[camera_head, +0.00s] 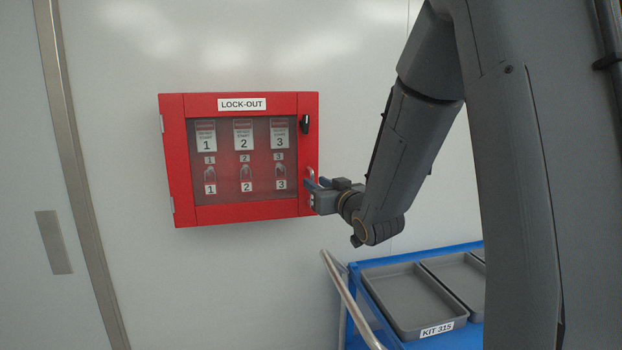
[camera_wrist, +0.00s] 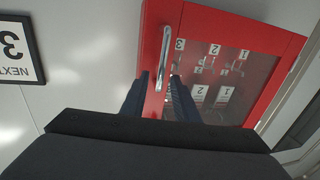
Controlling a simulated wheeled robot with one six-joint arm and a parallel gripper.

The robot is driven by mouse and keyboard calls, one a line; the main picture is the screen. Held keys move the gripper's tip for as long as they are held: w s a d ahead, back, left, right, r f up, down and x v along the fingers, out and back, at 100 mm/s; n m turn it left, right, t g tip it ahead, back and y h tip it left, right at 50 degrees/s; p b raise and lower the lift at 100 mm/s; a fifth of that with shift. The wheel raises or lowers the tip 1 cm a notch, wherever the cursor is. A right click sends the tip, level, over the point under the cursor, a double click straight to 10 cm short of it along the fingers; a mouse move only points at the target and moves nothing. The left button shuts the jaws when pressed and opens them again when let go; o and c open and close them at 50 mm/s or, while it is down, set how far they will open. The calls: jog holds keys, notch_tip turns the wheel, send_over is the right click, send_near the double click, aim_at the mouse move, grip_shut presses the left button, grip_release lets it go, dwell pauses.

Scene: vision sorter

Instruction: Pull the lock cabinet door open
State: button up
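The red lock cabinet (camera_head: 240,213) hangs on the wall in the head view, with a LOCK-OUT label and a clear window. Its door looks shut. Numbered tags and padlocks show behind the window. A silver bar handle (camera_wrist: 164,55) runs along the door's edge in the wrist view; in the head view its top shows (camera_head: 310,174) at the lower right of the door. My gripper (camera_head: 316,184) is at the handle. In the wrist view my gripper's fingers (camera_wrist: 160,80) stand on either side of the handle's near end, apart, with gaps visible beside the bar.
A black latch (camera_head: 306,124) sits above the handle. Hinges are on the cabinet's left side. A blue cart (camera_head: 355,282) with grey trays (camera_head: 400,325) stands below right, its push bar (camera_head: 345,295) under the cabinet. A framed sign (camera_wrist: 18,50) hangs on the wall.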

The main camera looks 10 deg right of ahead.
jog(key=shift+w+a+p, duration=0.2)
jog(key=shift+w+p, duration=0.05)
jog(key=shift+w, duration=0.6)
jog(key=shift+w+a+p, duration=0.2)
jog(key=shift+w, duration=0.6)
grip_shut()
